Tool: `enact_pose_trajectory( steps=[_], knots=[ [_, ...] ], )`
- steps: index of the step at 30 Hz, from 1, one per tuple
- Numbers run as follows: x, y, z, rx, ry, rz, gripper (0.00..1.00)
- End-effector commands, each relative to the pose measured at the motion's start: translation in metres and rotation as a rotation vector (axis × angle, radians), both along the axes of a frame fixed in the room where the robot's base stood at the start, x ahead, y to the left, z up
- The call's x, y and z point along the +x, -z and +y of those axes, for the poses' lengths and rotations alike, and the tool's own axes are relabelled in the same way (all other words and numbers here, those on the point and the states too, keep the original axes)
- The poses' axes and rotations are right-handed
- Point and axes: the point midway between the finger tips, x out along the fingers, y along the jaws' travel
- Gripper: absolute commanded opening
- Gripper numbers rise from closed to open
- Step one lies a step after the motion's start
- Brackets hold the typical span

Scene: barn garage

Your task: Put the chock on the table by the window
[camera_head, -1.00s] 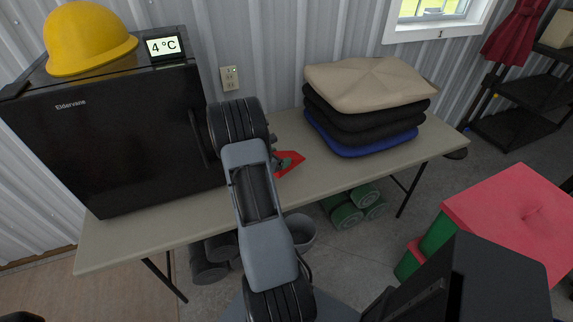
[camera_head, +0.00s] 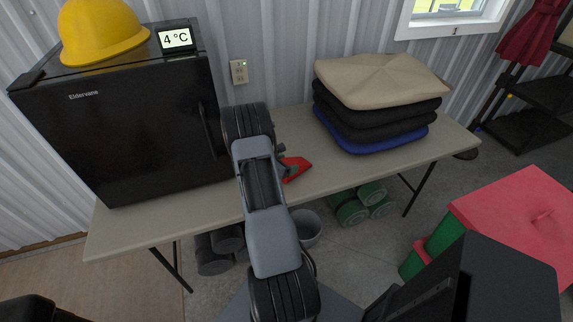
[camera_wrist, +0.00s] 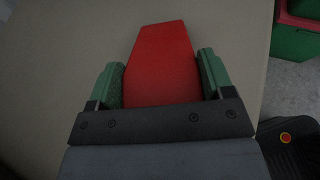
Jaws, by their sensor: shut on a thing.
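The red chock (camera_head: 295,168) is at my gripper (camera_head: 284,163), over the middle of the table (camera_head: 330,178), between the black fridge and the stacked cushions. In the wrist view the chock (camera_wrist: 163,62) lies between the two green fingers of my gripper (camera_wrist: 162,80), which are shut on its sides. The tabletop (camera_wrist: 60,60) fills much of the wrist view behind it. I cannot tell whether the chock touches the tabletop. My arm hides part of the table in the head view. The window (camera_head: 455,12) is at the upper right, above and behind the cushions.
A black fridge (camera_head: 120,125) with a yellow helmet (camera_head: 100,32) and a temperature display (camera_head: 176,38) stands on the table's left. Folded cushions (camera_head: 375,105) sit on its right. Green rolls (camera_head: 362,205) and a bucket (camera_head: 306,228) are underneath. A red-lidded green bin (camera_head: 520,215) stands at right.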

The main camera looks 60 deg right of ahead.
Motion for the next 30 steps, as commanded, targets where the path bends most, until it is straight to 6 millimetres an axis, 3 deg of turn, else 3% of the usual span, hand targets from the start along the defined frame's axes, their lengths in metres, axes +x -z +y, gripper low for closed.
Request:
enact_pose_trajectory(
  steps=[2, 3, 11, 21, 30],
  knots=[
    [0.0, 0.002, 0.0, -0.002, -0.001, -0.001, 0.32],
    [0.0, 0.003, 0.0, 0.0, 0.0, 0.0, 0.75],
    [0.0, 0.002, 0.0, 0.001, 0.0, 0.0, 1.0],
    [0.001, -0.003, 0.002, 0.0, -0.001, 0.001, 1.0],
    [0.014, -0.022, 0.051, 0.0, -0.006, -0.001, 1.0]
  ],
)
